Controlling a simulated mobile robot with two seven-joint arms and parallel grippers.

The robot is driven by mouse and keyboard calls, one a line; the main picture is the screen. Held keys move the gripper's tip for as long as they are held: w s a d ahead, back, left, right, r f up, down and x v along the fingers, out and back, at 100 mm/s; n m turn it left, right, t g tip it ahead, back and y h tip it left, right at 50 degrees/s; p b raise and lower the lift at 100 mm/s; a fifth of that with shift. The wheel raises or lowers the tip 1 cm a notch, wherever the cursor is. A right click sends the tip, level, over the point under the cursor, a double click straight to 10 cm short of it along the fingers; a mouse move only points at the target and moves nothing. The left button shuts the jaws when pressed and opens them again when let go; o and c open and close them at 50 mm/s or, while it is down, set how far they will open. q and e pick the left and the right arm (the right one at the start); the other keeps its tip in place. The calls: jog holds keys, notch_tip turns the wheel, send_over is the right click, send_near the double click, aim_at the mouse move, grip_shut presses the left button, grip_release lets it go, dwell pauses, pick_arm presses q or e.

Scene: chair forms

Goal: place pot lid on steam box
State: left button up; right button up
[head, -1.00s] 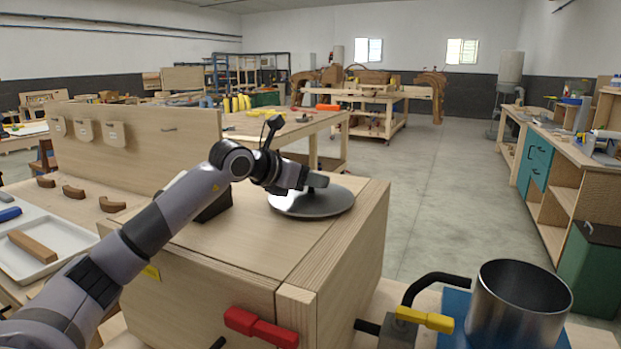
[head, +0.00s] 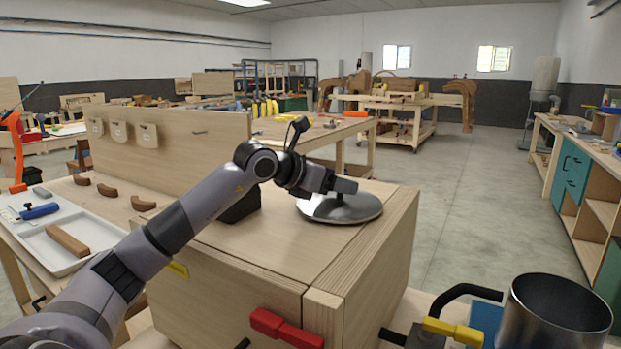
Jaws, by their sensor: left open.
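The pot lid (head: 340,211) is a round, shiny metal disc. It lies flat on top of the wooden steam box (head: 262,262), near the box's right far part. My left gripper (head: 345,187) is over the lid's middle, with its fingers open and apart from or just at the lid's knob; the knob is mostly hidden behind the fingers. My right gripper does not show in the head view.
A metal pot (head: 556,312) stands at the front right beside a yellow-handled valve (head: 452,330). A red handle (head: 286,328) is on the box's front. A white tray (head: 50,244) with a wooden block lies at left. An upright wooden panel (head: 185,150) stands behind.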

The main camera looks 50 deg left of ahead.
pick_arm(q)
jog(key=b+v, duration=0.7)
jog(key=v, duration=0.2)
jog(key=shift+s+r, duration=0.1)
jog(key=shift+s, duration=0.3)
jog(key=shift+s+r, duration=0.3)
jog(key=shift+s, duration=0.1)
jog(key=shift+s, duration=0.1)
